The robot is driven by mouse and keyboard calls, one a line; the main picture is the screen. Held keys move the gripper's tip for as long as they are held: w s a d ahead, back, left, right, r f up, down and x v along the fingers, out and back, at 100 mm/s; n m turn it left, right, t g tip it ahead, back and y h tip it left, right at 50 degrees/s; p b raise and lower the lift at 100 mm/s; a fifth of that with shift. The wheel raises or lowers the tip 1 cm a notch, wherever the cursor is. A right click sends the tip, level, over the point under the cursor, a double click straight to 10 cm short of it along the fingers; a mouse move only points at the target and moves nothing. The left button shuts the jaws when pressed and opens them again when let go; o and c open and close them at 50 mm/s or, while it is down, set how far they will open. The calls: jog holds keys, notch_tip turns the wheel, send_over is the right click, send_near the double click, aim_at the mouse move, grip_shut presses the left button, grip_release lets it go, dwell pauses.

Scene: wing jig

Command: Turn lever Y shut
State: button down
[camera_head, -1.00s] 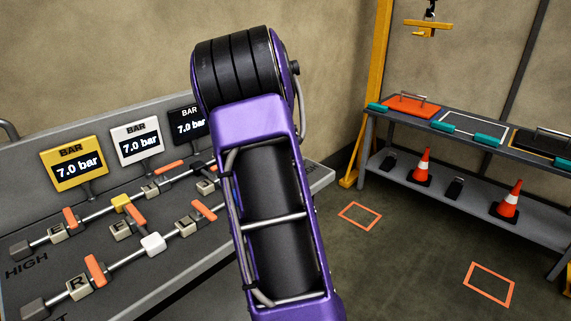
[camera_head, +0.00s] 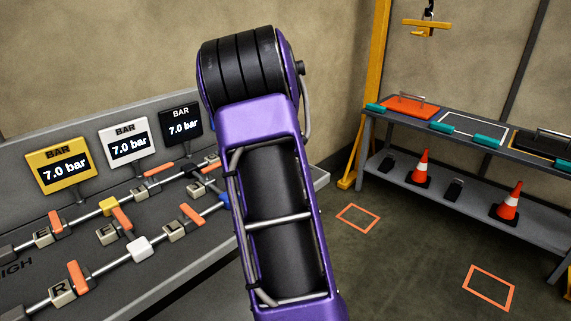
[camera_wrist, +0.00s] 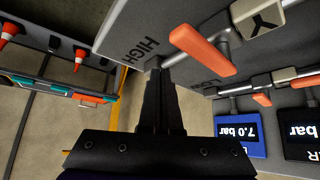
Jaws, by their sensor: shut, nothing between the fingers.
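My gripper (camera_wrist: 158,88) is shut and empty in the wrist view, its dark fingers pointing toward the edge of the grey bench. Just right of the fingertips, an orange lever (camera_wrist: 203,52) sits slantwise on a metal pipe; the fingertips look close to the pipe end, but I cannot tell whether they touch. A pale block (camera_wrist: 262,15) sits farther along that pipe. In the head view, several orange levers sit on two pipes, including one by the R block (camera_head: 62,292). My arm hides part of the bench's right end.
Yellow (camera_head: 60,166), white (camera_head: 128,143) and black (camera_head: 181,124) displays read 7.0 bar behind the pipes. A shelf (camera_head: 475,150) with cones stands at the right. The floor between shelf and bench is open, with orange outlines marked on it.

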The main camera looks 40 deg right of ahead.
jog(key=a+r, duration=0.6)
jog(key=r, duration=0.2)
jog(key=shift+s+a+p, duration=0.15)
jog(key=shift+s+p, duration=0.25)
jog(key=shift+p, duration=0.05)
